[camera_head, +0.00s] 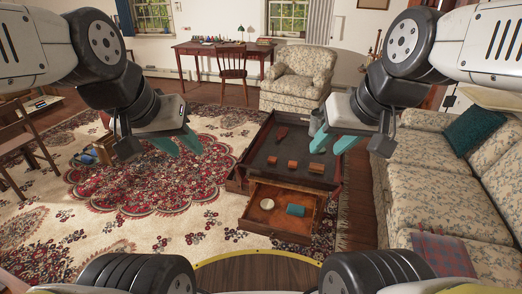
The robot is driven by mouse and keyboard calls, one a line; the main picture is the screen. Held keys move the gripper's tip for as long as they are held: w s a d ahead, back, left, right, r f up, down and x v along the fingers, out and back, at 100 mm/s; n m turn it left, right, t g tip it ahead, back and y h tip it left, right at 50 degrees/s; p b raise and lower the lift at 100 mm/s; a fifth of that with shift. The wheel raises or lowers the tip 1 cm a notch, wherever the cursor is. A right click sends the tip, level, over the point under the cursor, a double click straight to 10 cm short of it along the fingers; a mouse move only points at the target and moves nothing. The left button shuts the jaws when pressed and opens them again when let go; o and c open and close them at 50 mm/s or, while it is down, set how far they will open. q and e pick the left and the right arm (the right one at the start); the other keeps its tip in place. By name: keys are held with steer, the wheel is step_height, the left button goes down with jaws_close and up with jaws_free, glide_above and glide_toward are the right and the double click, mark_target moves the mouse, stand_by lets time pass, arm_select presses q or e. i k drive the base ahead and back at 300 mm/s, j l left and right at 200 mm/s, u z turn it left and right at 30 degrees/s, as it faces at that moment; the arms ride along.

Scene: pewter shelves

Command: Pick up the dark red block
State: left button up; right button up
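Several small reddish-brown pieces lie on the dark top of a low wooden table (262,142). One block (316,168) is near the front right of the top and another block (292,165) is just left of it. A smaller piece (272,160) is further left, and a longer piece (281,133) lies further back. I cannot tell which is the dark red block. My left gripper (179,146) is open and empty, left of the table over the rug. My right gripper (334,142) is open and empty, in front of the table's right side in the picture.
The table's front drawer (262,222) is pulled out and holds a pale round thing (267,204) and a teal block (295,210). A floral sofa (425,170) stands at right, an armchair (299,80) behind. The patterned rug (130,225) has free room at left.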

mark_target(271, 159)
steer(key=i+j+u, duration=0.15)
steer(key=i+u, duration=0.8)
steer(key=i, duration=1)
steer(key=i+z, duration=0.45)
steer(key=i+j+z, duration=0.2)
steer(key=z, duration=0.2)
steer(key=i+z, duration=0.35)
steer(key=z, duration=0.15)
steer(key=i+j+z, duration=0.25)
steer(key=z, duration=0.25)
